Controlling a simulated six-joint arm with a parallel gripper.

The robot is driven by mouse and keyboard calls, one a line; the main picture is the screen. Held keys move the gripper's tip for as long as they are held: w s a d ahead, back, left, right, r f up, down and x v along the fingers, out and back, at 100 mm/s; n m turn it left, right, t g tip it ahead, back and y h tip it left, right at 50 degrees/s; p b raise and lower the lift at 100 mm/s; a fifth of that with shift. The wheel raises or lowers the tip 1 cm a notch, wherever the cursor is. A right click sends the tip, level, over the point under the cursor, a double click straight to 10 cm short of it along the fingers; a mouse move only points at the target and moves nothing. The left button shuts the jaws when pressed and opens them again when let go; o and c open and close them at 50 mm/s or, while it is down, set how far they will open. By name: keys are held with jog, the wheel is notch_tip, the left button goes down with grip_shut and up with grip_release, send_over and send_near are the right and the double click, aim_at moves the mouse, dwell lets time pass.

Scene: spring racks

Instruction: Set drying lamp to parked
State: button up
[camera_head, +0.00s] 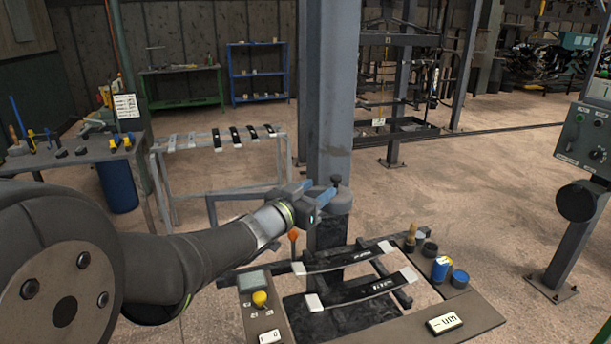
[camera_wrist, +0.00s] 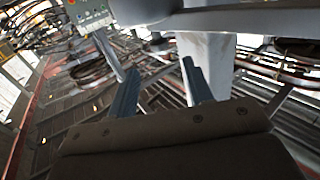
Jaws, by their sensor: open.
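A grey rounded head with a dark knob (camera_head: 336,180) stands at the post above the work stand; it looks like the drying lamp (camera_head: 341,203), but I cannot tell for sure. Its setting cannot be read. My gripper (camera_head: 322,191) is open, with its blue fingers close to the knob in the head view; I cannot tell whether they touch it. In the wrist view the open fingers (camera_wrist: 158,75) have nothing clearly between them, and a large grey rounded body (camera_wrist: 225,18) spans the top.
Two dark leaf strips (camera_head: 350,258) with white ends lie on the stand below. An orange-knobbed lever (camera_head: 293,236) and a yellow button (camera_head: 260,298) are to the left. A blue can (camera_head: 441,269) and cups stand right. A control box (camera_head: 588,140) is at the far right.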

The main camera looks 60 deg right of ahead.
aim_at(333, 178)
jog(key=d, duration=0.3)
jog(key=s+d, duration=0.1)
jog(key=d, duration=0.4)
jog(key=shift+s+d, duration=0.3)
jog(key=shift+d, duration=0.05)
grip_shut()
